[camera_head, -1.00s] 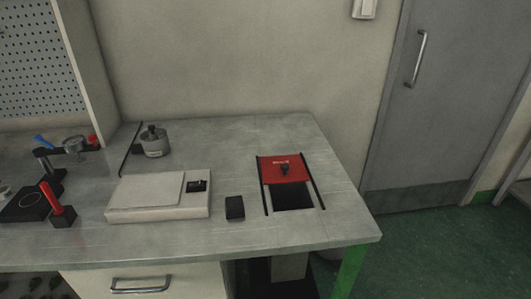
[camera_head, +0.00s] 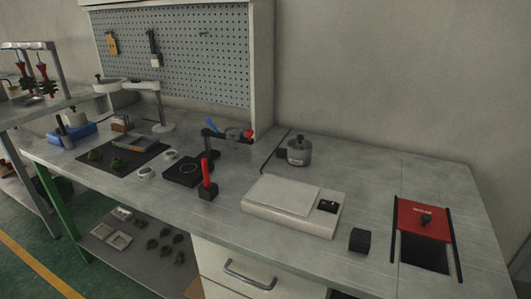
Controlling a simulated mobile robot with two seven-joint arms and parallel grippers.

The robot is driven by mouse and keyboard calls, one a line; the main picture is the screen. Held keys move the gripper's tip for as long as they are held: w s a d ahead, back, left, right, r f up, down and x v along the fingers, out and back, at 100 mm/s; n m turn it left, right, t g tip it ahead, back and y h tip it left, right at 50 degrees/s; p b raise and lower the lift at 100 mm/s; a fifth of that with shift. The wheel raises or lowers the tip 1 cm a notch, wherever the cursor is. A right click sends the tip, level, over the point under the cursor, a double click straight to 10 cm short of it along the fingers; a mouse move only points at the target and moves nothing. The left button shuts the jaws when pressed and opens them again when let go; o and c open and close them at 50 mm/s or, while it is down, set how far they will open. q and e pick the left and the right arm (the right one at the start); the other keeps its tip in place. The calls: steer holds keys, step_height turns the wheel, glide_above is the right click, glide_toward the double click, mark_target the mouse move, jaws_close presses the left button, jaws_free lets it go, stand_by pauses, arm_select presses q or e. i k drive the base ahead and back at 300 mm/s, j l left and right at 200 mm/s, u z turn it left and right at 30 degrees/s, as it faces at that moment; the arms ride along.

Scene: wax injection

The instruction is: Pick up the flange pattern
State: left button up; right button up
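Two small green pieces lie on the dark mat (camera_head: 138,166) at the left of the workbench: one green piece (camera_head: 94,156) near its left end and another green piece (camera_head: 117,163) beside it. Several dark green pieces (camera_head: 165,240) lie on the low shelf under the bench. They are too small for me to tell which one is the flange pattern. Neither of my grippers shows in the head view.
A black plate device (camera_head: 186,172) with a red-handled tool (camera_head: 208,180), a pale flat scale (camera_head: 275,199), a grey pot (camera_head: 299,152), a black block (camera_head: 360,240) and a red-lidded opening (camera_head: 423,222) stand along the bench (camera_head: 380,170). A magnifier lamp (camera_head: 162,126) stands behind the mat.

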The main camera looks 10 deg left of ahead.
mark_target(94, 154)
steer(key=u, duration=1.55)
steer(key=i+j+z, duration=0.15)
steer(key=z, duration=0.8)
steer(key=i+j+z, duration=0.15)
steer(key=j+z, duration=0.15)
steer(key=i+j+z, duration=0.1)
steer(key=j+z, duration=0.2)
steer(key=j, duration=0.25)
steer(key=i+j+z, duration=0.2)
steer(key=j, duration=0.7)
steer(key=j+z, duration=0.2)
steer(key=j, duration=0.7)
